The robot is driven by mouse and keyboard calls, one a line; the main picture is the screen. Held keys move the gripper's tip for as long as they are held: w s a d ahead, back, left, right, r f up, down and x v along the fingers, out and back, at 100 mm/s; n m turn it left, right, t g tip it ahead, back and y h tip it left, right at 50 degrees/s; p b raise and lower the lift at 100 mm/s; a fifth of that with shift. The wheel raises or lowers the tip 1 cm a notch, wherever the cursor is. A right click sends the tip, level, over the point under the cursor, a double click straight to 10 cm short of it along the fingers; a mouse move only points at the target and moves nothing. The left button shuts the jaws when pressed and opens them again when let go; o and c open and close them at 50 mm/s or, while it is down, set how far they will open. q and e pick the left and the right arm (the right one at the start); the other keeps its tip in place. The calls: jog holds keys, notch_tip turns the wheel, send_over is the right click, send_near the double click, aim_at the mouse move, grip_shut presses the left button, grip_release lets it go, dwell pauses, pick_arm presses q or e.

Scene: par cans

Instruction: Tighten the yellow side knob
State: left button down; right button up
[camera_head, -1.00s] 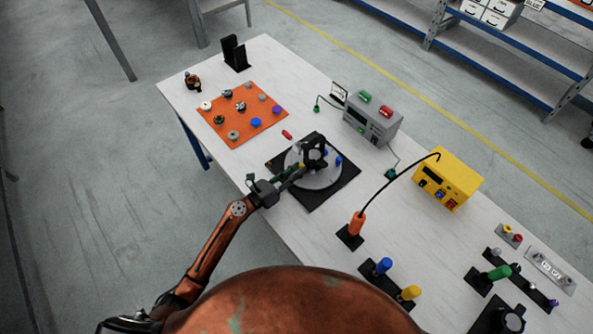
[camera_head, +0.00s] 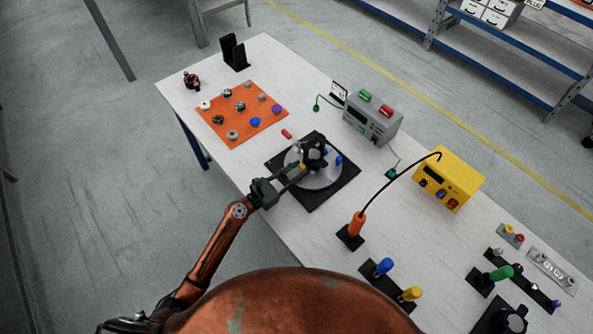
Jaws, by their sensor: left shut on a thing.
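A black par can fixture (camera_head: 313,148) stands on a round grey turntable (camera_head: 322,180) set on a black square base (camera_head: 312,200). The yellow side knob (camera_head: 302,167) shows as a small yellow spot on the near left side of the fixture. My left gripper (camera_head: 297,170) reaches in from the left with its fingertips at that knob. It is shut on the knob, whose greater part the fingers hide. Small blue knobs (camera_head: 338,160) show on the fixture's right side. My right gripper is not in view.
An orange mat (camera_head: 211,113) with several small parts lies at the far left. A grey box (camera_head: 372,118) and a yellow box (camera_head: 446,180) stand to the right. An orange-handled tool (camera_head: 356,224) stands nearby. A small red piece (camera_head: 287,134) lies behind the turntable.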

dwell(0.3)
pick_arm(q)
jog(key=c, duration=1.7)
grip_release()
jog(key=shift+o, duration=0.2)
jog(key=v, duration=1.2)
